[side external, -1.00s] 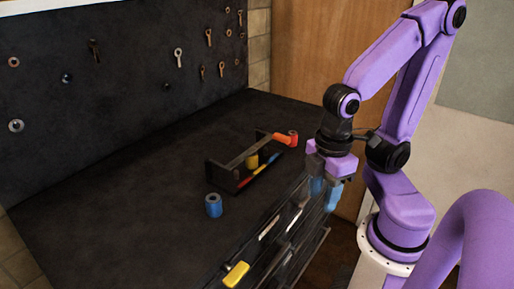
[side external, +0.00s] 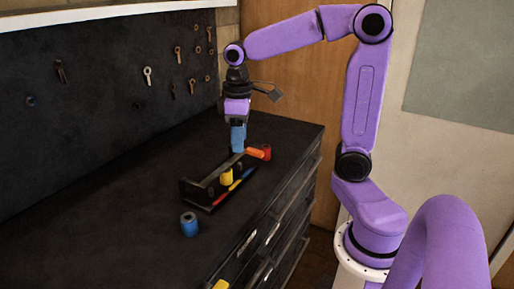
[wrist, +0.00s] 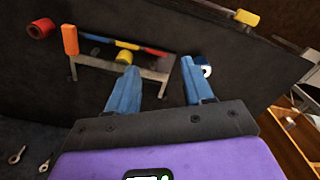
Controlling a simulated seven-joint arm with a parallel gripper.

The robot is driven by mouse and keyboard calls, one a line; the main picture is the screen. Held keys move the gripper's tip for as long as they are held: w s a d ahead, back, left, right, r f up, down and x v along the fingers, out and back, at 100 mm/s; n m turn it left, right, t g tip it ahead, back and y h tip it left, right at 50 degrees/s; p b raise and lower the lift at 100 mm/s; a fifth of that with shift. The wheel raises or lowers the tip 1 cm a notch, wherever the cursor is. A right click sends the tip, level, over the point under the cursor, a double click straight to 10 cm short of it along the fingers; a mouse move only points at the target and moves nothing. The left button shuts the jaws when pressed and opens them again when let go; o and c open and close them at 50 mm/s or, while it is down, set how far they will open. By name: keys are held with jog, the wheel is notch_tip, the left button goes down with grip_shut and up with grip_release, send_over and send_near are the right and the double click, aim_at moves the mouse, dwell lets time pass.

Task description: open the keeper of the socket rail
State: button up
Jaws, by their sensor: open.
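The socket rail (side external: 198,190) is a low dark rack with a grey bar on the bench; it also shows in the wrist view (wrist: 150,73). A yellow socket (side external: 226,176) sits at it, also seen in the wrist view (wrist: 124,57). The orange keeper (side external: 255,153) lies at the rail's far end, and shows upright in the wrist view (wrist: 70,40). My gripper (side external: 238,150) points down near that far end, its blue fingers partly covering the rail. In the wrist view my gripper (wrist: 158,65) is open and empty, fingers apart. Contact with the rail cannot be told.
A red socket (side external: 266,152) stands beside the keeper. A blue socket (side external: 189,224) stands on the bench in front of the rail. A yellow piece (side external: 220,285) is at the drawer front. Keys and rings hang on the dark back panel (side external: 110,85). The bench's left side is clear.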

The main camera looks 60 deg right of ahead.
jog(key=w+d+r+m, duration=0.2)
jog(key=w+d+m, duration=0.15)
jog(key=d, duration=0.55)
jog(key=m, duration=0.2)
send_near(257, 151)
notch_tip(257, 151, down, 8)
jog(key=shift+w+f, duration=0.1)
jog(key=shift+f, duration=0.15)
grip_shut()
